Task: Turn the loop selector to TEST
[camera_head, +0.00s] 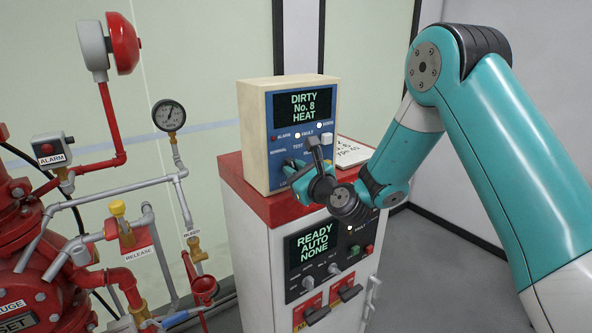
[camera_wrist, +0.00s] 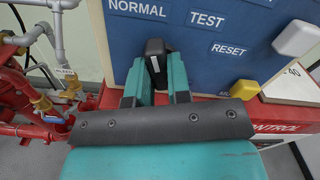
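The loop selector is a black knob with a white pointer line (camera_wrist: 155,47). In the wrist view it stands on the blue panel (camera_wrist: 185,60) below the NORMAL label (camera_wrist: 137,9). The TEST label (camera_wrist: 207,20) is up and to its right, the RESET label (camera_wrist: 228,50) to its right. My gripper (camera_wrist: 158,78) has one teal finger on each side of the knob, with little or no gap, so it looks shut on it. In the head view my gripper (camera_head: 302,172) is at the lower front of the cream control box (camera_head: 256,140) and hides the knob.
A white button (camera_wrist: 297,38) and a yellow button (camera_wrist: 245,90) sit right of the knob. The box stands on a red-topped cabinet (camera_head: 252,245) with a second display. Red pipes and valves (camera_head: 70,270) fill the left. Open floor (camera_head: 440,260) lies to the right.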

